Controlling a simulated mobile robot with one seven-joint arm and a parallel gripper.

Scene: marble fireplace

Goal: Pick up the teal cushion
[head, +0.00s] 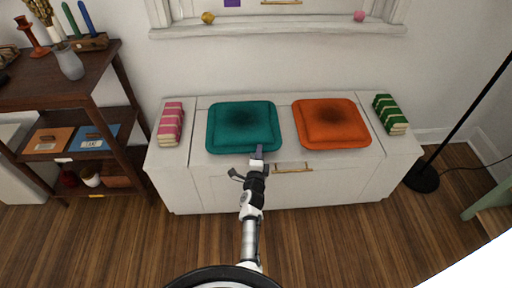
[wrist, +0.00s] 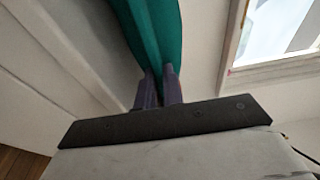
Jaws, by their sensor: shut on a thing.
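The teal cushion (head: 243,127) lies on the left-middle part of the white bench top (head: 200,159). It is square with a dark dip in its middle. My gripper (head: 258,152) is at its front edge, right of the edge's middle. In the wrist view the two fingers of my gripper (wrist: 159,88) are shut on the edge of the teal cushion (wrist: 152,35), which runs up between and beyond them. The far part of the cushion is out of the wrist view.
An orange cushion (head: 331,124) lies close on the right. A window sill (head: 280,26) is above. A dark wooden shelf (head: 75,95) is at left, a black lamp pole (head: 463,123) at right.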

